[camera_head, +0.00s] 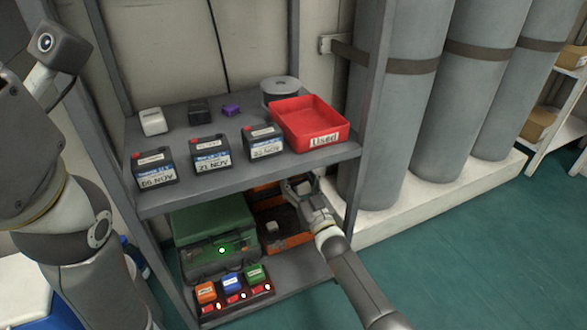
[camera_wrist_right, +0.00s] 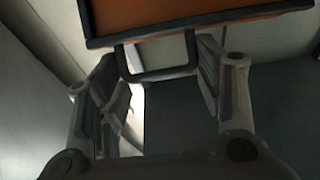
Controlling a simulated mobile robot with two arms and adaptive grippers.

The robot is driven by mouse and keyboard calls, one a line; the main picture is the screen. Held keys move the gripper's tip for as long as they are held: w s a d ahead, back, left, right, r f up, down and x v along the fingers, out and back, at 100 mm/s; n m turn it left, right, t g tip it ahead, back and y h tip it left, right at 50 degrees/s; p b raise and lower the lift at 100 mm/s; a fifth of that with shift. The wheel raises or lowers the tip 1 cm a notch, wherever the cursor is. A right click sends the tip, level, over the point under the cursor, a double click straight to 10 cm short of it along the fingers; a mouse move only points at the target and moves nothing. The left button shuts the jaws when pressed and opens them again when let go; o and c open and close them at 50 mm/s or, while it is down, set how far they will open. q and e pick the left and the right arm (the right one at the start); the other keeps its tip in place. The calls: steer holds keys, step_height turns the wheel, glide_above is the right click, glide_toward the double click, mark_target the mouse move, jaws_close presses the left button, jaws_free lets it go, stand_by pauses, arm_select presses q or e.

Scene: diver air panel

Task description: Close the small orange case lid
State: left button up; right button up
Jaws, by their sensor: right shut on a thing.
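The small orange case (camera_head: 290,240) sits on the lower shelf, right of a green case. Its lid (camera_head: 266,187) stands raised at the back, partly hidden by the upper shelf and my gripper. My right gripper (camera_head: 303,184) is at the lid's right part, under the upper shelf. In the right wrist view, the orange lid (camera_wrist_right: 190,14) with its dark rim fills the top. A dark loop handle (camera_wrist_right: 160,76) hangs from the rim between the fingers of my right gripper (camera_wrist_right: 160,62), which is shut on it. My left arm shows at the left, its fingers out of view.
The green case (camera_head: 215,222) stands close on the left. A tray with small coloured blocks (camera_head: 235,300) lies in front of it. The upper shelf (camera_head: 220,182) holds batteries and a red bin (camera_head: 312,122). A shelf post (camera_head: 365,120) is close right of my right gripper.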

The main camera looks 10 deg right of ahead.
steer(key=shift+s+d+f, duration=0.3)
steer(key=shift+s+f, duration=0.1)
steer(key=shift+f, duration=0.25)
steer(key=shift+s+d+f, duration=0.3)
steer(key=shift+s+f, duration=0.05)
steer(key=shift+f, duration=0.3)
steer(key=o, duration=1.2)
steer(key=shift+a+r, duration=0.2)
steer(key=shift+r, duration=0.05)
steer(key=v, duration=0.7)
steer(key=shift+s+d, duration=0.15)
steer(key=shift+s, duration=0.05)
steer(key=shift+c, duration=0.5)
